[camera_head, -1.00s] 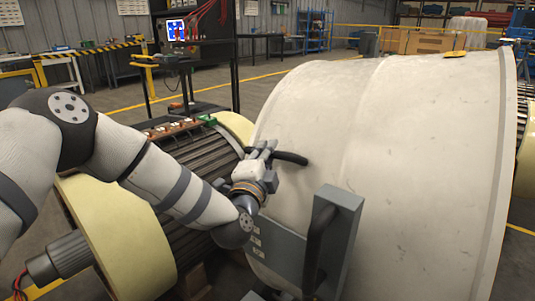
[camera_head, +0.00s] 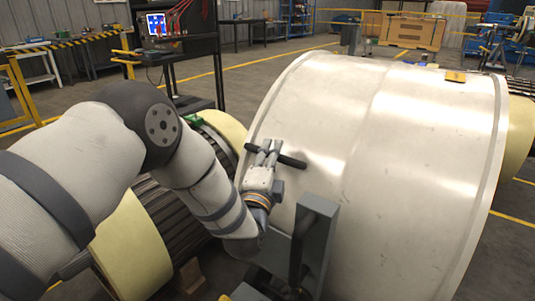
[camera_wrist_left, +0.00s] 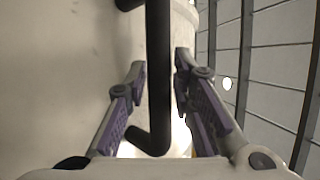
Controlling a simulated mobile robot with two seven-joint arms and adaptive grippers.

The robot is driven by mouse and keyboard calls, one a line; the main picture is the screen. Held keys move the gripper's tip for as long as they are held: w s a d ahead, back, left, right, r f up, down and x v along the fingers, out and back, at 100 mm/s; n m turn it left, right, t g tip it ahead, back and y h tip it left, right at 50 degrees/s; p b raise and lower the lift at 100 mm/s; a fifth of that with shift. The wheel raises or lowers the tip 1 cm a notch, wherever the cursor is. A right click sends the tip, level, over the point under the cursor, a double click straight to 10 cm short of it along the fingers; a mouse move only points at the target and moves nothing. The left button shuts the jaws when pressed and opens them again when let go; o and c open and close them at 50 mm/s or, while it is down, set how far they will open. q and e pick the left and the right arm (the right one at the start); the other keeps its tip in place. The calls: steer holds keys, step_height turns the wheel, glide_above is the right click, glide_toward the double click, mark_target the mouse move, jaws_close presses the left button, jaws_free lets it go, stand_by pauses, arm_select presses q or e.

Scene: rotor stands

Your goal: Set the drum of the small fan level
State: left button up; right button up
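The large off-white drum (camera_head: 400,150) fills the right half of the head view. A black bar handle (camera_head: 291,161) stands out from its near left face. My left gripper (camera_head: 268,152) reaches across this handle in the head view, with bar showing on both sides of the fingers. My right gripper is not in view.
A grey bracket with a dark upright bar (camera_head: 318,225) stands close to my left wrist. A ribbed rotor with cream end discs (camera_head: 130,245) lies at the left. A small yellow piece (camera_head: 455,76) sits on top of the drum.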

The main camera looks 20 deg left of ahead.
arm_select(q)
steer(key=shift+r, duration=0.1)
steer(key=s+f, duration=0.2)
steer(key=s, duration=1)
steer(key=shift+d, duration=0.25)
steer(key=shift+f, duration=0.1)
